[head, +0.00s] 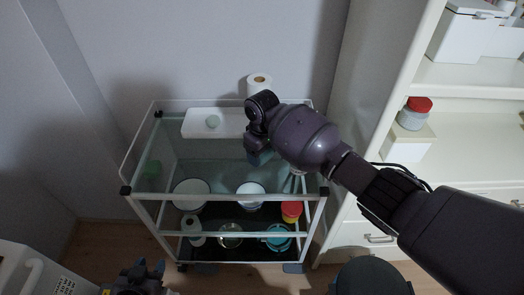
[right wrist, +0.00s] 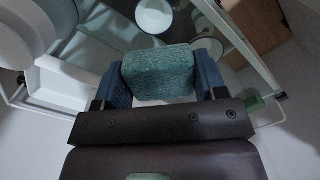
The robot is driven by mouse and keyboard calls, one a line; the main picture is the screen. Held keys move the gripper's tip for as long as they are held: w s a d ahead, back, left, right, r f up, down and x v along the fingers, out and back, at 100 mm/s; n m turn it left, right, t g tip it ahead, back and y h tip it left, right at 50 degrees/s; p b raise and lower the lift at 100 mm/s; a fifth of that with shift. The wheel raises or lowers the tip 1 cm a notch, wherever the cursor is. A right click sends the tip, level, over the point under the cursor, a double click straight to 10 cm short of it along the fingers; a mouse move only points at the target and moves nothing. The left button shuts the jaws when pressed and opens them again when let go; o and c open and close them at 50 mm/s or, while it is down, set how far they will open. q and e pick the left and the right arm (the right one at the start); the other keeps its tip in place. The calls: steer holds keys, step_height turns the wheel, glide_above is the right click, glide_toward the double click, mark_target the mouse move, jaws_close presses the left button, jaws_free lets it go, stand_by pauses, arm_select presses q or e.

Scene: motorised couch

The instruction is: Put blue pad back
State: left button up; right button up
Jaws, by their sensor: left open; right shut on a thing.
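The blue pad (right wrist: 158,70), a textured teal block, is held between the two blue fingers of my right gripper (right wrist: 163,82) in the right wrist view. In the head view the right gripper (head: 259,157) is over the cart's glass top, and my wrist largely hides the pad. A white tray (head: 192,129) lies at the back of the cart top, with a small pale green piece (head: 212,121) on it. My left gripper (head: 142,274) is open and empty at the bottom left, in front of the cart.
The white-framed cart (head: 146,211) has bowls, a red-lidded jar (head: 291,209) and other items on its lower shelves. A white shelf unit (head: 470,75) is at the right. The left part of the glass top is clear.

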mark_target(262, 178)
steer(key=shift+s+f, duration=0.1)
steer(key=shift+f, duration=0.4)
step_height(262, 178, down, 2)
steer(key=shift+f+b, duration=0.1)
steer(key=shift+b, duration=0.55)
steer(key=shift+f+b, duration=0.65)
steer(key=shift+f, duration=0.7)
arm_select(q)
steer(key=shift+s+f+b, duration=0.2)
steer(key=shift+f+b, duration=0.15)
steer(key=shift+f, duration=0.75)
steer(key=shift+s+f+b, duration=0.15)
steer(key=shift+f+b, duration=0.15)
steer(key=shift+f, duration=0.75)
arm_select(e)
steer(key=shift+f, duration=1.45)
arm_select(q)
steer(key=shift+w+r, duration=0.15)
steer(key=shift+w, duration=0.15)
arm_select(e)
steer(key=o, duration=0.9)
arm_select(q)
steer(key=shift+s, duration=0.1)
